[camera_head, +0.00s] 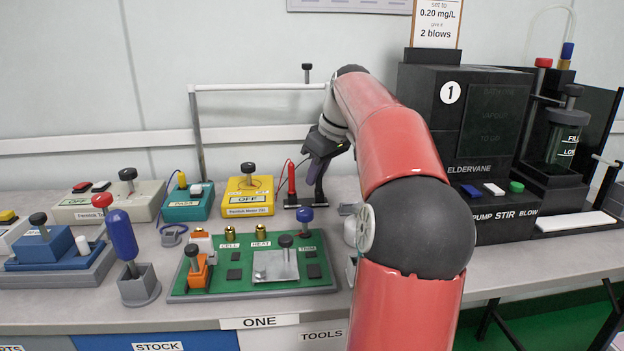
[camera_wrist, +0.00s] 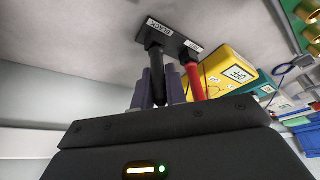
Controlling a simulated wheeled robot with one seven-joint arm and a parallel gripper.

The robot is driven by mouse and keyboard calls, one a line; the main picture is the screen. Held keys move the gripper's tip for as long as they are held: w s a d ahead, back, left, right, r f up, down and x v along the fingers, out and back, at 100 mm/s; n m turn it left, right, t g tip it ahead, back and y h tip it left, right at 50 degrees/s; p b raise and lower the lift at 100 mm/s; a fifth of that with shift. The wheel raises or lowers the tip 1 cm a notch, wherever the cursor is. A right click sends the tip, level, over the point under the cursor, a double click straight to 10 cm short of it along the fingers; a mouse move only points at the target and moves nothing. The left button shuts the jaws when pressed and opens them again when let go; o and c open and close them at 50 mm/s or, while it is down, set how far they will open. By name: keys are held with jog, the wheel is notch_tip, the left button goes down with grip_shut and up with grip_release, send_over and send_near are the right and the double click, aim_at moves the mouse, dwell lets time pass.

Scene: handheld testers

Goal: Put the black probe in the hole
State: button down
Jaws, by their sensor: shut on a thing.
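My gripper (camera_head: 316,168) is at the middle back of the bench and shut on the black probe (camera_head: 320,191). In the wrist view, the fingers of my gripper (camera_wrist: 162,92) close on either side of the black probe (camera_wrist: 157,72). Its end meets, or nearly meets, the dark holder (camera_wrist: 175,34) at the label BLACK. I cannot tell whether it sits in the holder. The red probe (camera_wrist: 191,76) stands in the holder beside it. A green board (camera_head: 205,290) carries brass sockets marked CELL (camera_head: 229,234) and HEAT (camera_head: 261,231). Their openings are too small to judge.
The yellow meter (camera_head: 248,195), marked OFF, stands left of the red probe (camera_head: 291,180). A teal box (camera_head: 188,202) is further left. A white rail (camera_head: 260,87) stands behind. The black pump unit (camera_head: 450,130) fills the right side. Little bench surface is free near my gripper.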

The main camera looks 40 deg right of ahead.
jog(key=shift+f, duration=0.15)
jog(key=c, duration=1.4)
grip_release()
jog(key=p+v, duration=0.3)
jog(key=v, duration=0.9)
jog(key=shift+r, duration=0.2)
jog(key=shift+s, duration=0.1)
